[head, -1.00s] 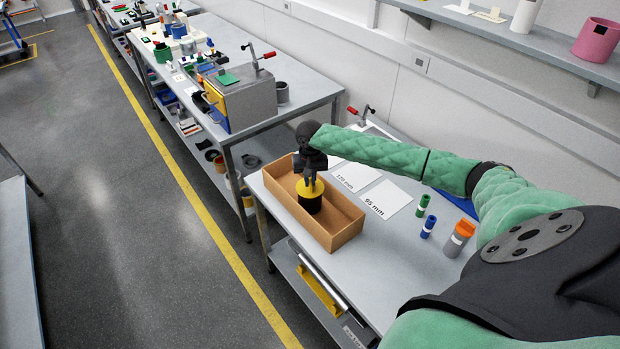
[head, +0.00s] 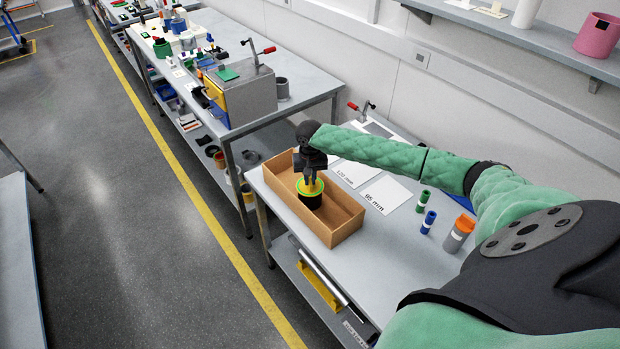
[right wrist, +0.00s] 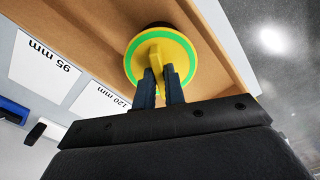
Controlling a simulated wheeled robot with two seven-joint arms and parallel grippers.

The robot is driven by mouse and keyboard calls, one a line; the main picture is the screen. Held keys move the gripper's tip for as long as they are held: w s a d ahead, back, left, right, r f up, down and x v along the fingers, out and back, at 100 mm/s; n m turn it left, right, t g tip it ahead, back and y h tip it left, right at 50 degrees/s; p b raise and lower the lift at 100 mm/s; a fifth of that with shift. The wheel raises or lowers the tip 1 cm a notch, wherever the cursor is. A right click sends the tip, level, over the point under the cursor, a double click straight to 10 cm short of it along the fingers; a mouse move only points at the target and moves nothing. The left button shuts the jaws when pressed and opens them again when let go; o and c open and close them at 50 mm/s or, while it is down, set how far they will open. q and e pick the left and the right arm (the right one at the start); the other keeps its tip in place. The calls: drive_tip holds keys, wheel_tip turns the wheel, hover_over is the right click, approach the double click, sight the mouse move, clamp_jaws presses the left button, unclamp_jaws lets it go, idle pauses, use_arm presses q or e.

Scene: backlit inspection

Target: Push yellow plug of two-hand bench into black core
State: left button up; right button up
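The yellow plug (head: 313,189) is a round disc with a raised yellow grip and a green ring around it. It sits on top of the black core (head: 311,202), which stands upright in an open cardboard box. My right gripper (head: 311,180) reaches down over the plug. In the right wrist view the yellow plug (right wrist: 177,52) shows face on, and the fingers of my right gripper (right wrist: 161,75) close on either side of its grip. The core (right wrist: 158,24) is mostly hidden behind the plug there. My left gripper is in no view.
The cardboard box (head: 346,234) has walls around the core. A second bench with a grey box (head: 249,96) is behind.

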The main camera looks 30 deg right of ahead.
drive_tip(key=o, duration=0.4)
